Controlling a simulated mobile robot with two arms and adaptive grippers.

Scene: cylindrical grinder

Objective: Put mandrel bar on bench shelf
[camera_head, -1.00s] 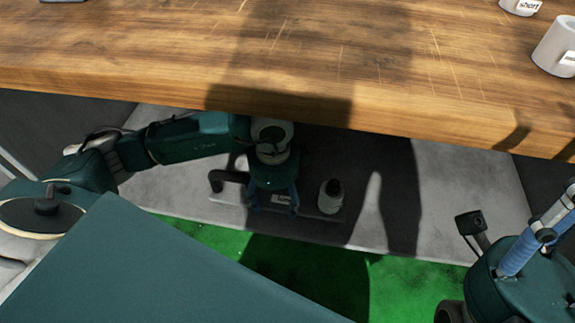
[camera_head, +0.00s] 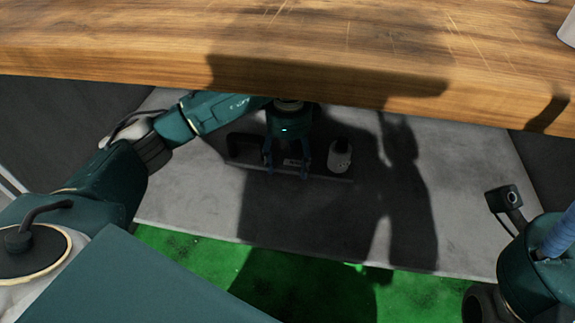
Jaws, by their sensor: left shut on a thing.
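My left gripper (camera_head: 287,166) reaches down under the wooden bench top, fingers pointing down. It is shut on a long dark bar-like piece, which I take as the mandrel bar (camera_head: 322,176). The piece has a small pale label between the fingers and a black raised part at its left end. A pale, rounded, dark-topped piece (camera_head: 340,157) shows at its right end; I cannot tell whether it is joined. The bar is over the grey bench shelf (camera_head: 185,205), in shadow; contact with the shelf cannot be told. My right gripper is out of view.
The wooden bench top (camera_head: 200,42) overhangs the shelf, its front edge just above my left arm. Bare shelf lies right and in front of the bar. The green floor (camera_head: 200,255) is nearer. A white object (camera_head: 567,30) is cut off at the top right.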

